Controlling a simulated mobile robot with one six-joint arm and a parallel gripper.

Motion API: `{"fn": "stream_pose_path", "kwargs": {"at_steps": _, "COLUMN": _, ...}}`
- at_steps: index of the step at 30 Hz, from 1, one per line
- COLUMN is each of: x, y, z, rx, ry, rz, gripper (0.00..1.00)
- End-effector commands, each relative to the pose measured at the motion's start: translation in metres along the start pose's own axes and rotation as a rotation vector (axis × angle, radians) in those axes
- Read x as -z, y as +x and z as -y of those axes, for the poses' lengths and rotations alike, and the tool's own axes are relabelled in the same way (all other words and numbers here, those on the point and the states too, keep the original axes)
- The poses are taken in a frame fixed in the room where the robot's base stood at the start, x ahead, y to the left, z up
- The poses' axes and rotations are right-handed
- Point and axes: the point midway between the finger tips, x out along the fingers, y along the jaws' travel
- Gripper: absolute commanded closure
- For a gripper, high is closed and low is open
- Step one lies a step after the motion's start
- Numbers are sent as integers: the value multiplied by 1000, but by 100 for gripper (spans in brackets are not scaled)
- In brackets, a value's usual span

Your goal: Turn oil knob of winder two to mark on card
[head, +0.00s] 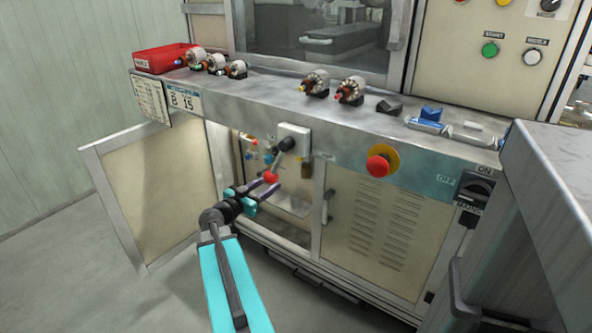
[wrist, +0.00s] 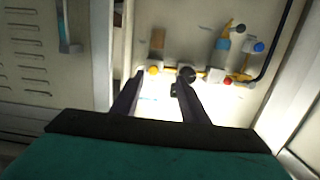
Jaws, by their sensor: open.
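The front of the winder has an open cabinet with fittings inside. A card reading B 15 (head: 184,101) hangs on the ledge edge, beside a lined sheet (head: 150,100); their small print is unreadable. My gripper (head: 270,187) is open and empty at the cabinet opening, just below a red ball (head: 271,177). In the wrist view its fingers (wrist: 158,80) point at the lit back panel. A dark round knob (wrist: 187,73) is near the right fingertip and a yellow one (wrist: 153,70) near the left. I cannot tell which is the oil knob.
The cabinet door (head: 160,190) stands open at left. A red emergency button (head: 380,164) is on the front. Several armatures (head: 316,84) and a red bin (head: 163,58) sit on the ledge. A red knob (wrist: 227,82) and blue knob (wrist: 259,47) are to the right inside.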

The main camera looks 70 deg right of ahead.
Motion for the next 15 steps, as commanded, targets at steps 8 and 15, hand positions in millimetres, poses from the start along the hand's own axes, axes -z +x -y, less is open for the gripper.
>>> {"fn": "stream_pose_path", "kwargs": {"at_steps": 8, "x": 28, "y": 20, "z": -11, "rx": -10, "ry": 72, "rz": -81, "gripper": 60}}
{"fn": "stream_pose_path", "kwargs": {"at_steps": 15, "x": 27, "y": 19, "z": -11, "rx": -10, "ry": 71, "rz": -79, "gripper": 60}}
